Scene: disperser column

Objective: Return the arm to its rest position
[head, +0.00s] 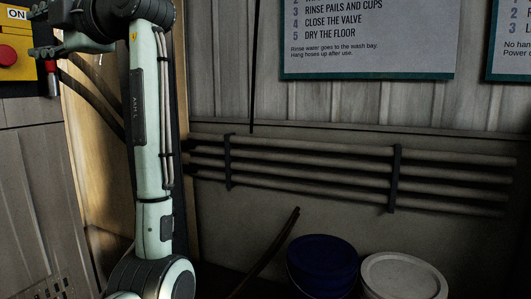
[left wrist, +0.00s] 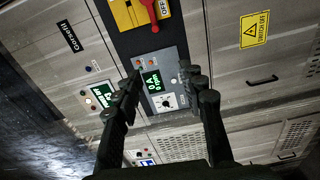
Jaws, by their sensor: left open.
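My left arm (head: 152,130) is pale green and stands upright at the left of the head view, bent at the top toward the left. My left gripper (head: 38,32) is at the upper left, in front of a yellow panel (head: 14,75). In the left wrist view the left gripper (left wrist: 166,84) is open, its two dark fingers apart with nothing held between them. Beyond the fingers is a grey control panel (left wrist: 167,101) with a lit green display and a knob. Whether the fingertips touch the panel is hard to tell. My right gripper is not in view.
The yellow panel has a red button (head: 8,55). A red lever (left wrist: 150,12) shows in the wrist view. Wall pipes (head: 310,175), a blue pail (head: 320,262) and a white pail (head: 405,277) are right of my arm. A sign (head: 370,40) hangs above.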

